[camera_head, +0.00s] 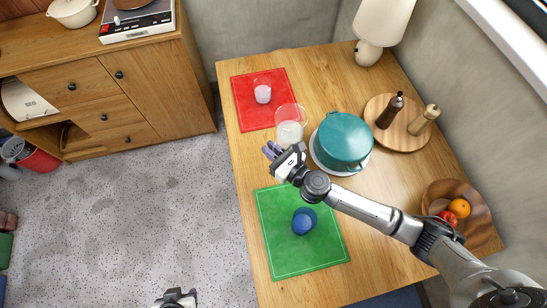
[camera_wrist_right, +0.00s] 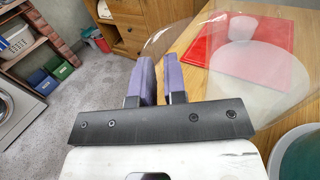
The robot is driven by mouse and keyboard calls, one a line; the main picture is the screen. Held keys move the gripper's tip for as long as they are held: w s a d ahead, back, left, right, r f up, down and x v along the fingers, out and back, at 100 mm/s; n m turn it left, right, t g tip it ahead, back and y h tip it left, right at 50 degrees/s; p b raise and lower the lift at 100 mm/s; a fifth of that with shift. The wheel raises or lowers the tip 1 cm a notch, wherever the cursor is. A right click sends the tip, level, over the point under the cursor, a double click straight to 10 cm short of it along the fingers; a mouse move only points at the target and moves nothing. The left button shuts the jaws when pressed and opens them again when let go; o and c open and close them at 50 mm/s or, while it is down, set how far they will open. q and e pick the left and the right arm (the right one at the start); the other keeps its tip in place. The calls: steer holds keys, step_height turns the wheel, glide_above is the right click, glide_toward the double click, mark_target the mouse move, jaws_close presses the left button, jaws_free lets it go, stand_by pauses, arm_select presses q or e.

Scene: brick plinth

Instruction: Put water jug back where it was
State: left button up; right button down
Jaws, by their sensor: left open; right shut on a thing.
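The clear water jug (camera_head: 291,116), with a whitish fill low in it, is between the red mat and the teal pot. It looks roughly upright; I cannot tell whether its base touches the table. My right gripper (camera_head: 271,150) is at the jug's near side, shut on it. In the right wrist view its purple fingers (camera_wrist_right: 161,78) are close together beside the big see-through jug (camera_wrist_right: 222,62); the gripped part is hard to make out. My left gripper (camera_head: 175,296) is open at the bottom edge of the head view, away from the table.
A glass (camera_head: 263,94) with whitish contents stands on the red mat (camera_head: 247,113). A blue cup (camera_head: 303,221) stands on the green mat (camera_head: 280,255). The teal pot (camera_head: 343,139) is close right of the jug. A round board (camera_head: 403,137) with two mills and a fruit bowl (camera_head: 480,215) are further right.

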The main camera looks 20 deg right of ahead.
step_height(320, 180, down, 5)
steer(key=b, duration=0.3)
steer(key=shift+w, duration=0.1)
steer(key=shift+f, duration=0.1)
stand_by(0.3)
steer(key=c, duration=1.6)
jaws_free()
steer(key=shift+f, duration=0.15)
steer(key=o, duration=0.4)
steer(key=shift+o, duration=0.2)
